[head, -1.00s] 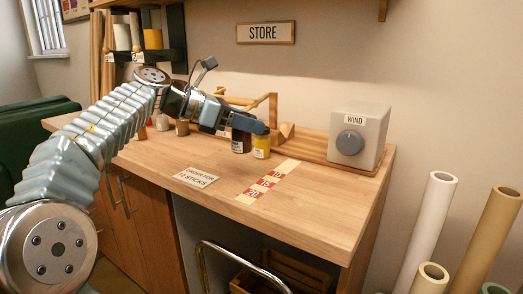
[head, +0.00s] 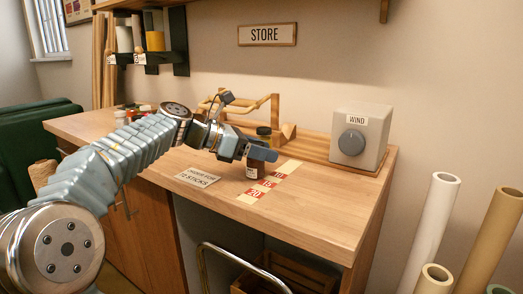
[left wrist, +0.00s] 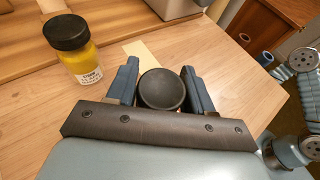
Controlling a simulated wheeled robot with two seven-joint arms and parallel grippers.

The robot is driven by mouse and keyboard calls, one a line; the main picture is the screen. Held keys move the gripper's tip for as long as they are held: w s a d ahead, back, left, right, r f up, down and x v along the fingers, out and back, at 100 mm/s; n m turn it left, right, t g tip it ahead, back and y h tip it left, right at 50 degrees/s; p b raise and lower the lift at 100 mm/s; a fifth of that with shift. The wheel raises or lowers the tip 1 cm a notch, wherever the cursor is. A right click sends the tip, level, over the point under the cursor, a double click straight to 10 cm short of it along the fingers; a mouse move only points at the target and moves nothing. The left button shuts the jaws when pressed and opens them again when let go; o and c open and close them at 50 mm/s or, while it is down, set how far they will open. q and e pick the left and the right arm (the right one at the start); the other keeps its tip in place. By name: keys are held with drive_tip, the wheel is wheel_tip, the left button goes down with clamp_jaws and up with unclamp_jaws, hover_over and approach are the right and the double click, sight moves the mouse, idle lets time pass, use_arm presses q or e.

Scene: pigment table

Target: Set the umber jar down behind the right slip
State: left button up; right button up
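The dark brown jar (head: 253,172) with a pale label, seemingly the umber one, is held upright by my left gripper (head: 262,153). In the left wrist view its black lid (left wrist: 162,90) sits between the two blue fingers, one close on each side. Red number slips lie on a pale strip: 20 (head: 254,193), 15 (head: 267,183) and a partly hidden one (head: 279,173) farther back. The jar is just left of the strip, near its far slips; I cannot tell whether it touches the table. My right gripper is out of view.
A yellow jar (left wrist: 79,57) with a black lid stands behind my gripper, close by. A card (head: 197,177) lies left of the slips. The wooden rack (head: 240,105) and the WIND box (head: 358,138) line the back. The counter (head: 325,200) right of the strip is clear.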

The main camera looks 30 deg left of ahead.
use_arm(q)
drive_tip(key=o, duration=0.3)
drive_tip(key=shift+r, duration=0.1)
drive_tip(key=v, duration=1.2)
